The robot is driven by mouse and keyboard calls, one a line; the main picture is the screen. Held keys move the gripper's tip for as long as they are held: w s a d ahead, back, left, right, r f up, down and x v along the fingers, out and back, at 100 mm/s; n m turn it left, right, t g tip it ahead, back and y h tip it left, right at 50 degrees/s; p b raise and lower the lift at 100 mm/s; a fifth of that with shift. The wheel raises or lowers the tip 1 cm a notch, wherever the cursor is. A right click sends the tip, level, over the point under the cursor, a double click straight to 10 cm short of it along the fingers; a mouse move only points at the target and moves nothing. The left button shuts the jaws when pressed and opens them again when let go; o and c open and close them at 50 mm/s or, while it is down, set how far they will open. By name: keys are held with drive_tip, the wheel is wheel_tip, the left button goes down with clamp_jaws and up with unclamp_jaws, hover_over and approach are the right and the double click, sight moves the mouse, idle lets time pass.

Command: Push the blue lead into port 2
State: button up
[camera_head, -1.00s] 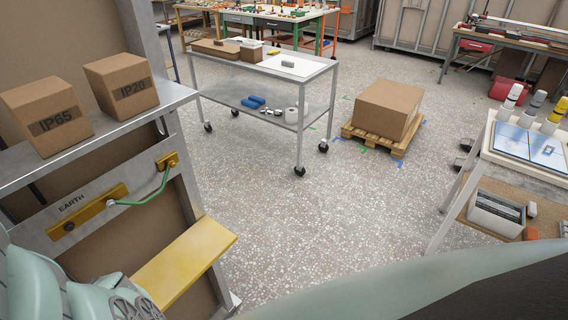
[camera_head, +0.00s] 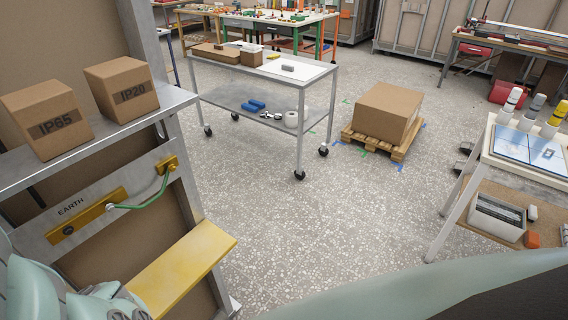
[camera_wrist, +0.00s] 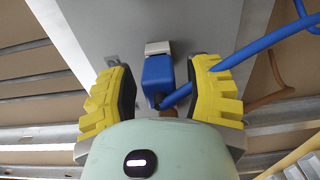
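In the wrist view, the blue lead's plug (camera_wrist: 157,78) has a light grey tip that points up the picture at a grey panel (camera_wrist: 110,25). Its blue cable (camera_wrist: 262,42) loops away to the upper right. My gripper (camera_wrist: 161,88) has its two yellow ribbed fingers spread on either side of the plug, with a visible gap on each side. The cable crosses beside the right finger. I cannot tell whether the tip touches the panel or sits in a port. No port number is readable. In the head view, the gripper and lead are not visible.
An orange-brown cable (camera_wrist: 272,90) hangs right of the gripper. In the head view, a rack holds IP65 (camera_head: 47,118) and IP20 (camera_head: 121,88) boxes, a green EARTH lead (camera_head: 143,202) and a yellow ledge (camera_head: 185,268). A trolley (camera_head: 265,112) and a boxed pallet (camera_head: 384,118) stand beyond open floor.

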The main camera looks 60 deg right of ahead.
drive_tip(key=shift+s, duration=0.1)
drive_tip(key=s, duration=1.2)
drive_tip(key=shift+a, duration=0.15)
drive_tip(key=shift+w, duration=0.15)
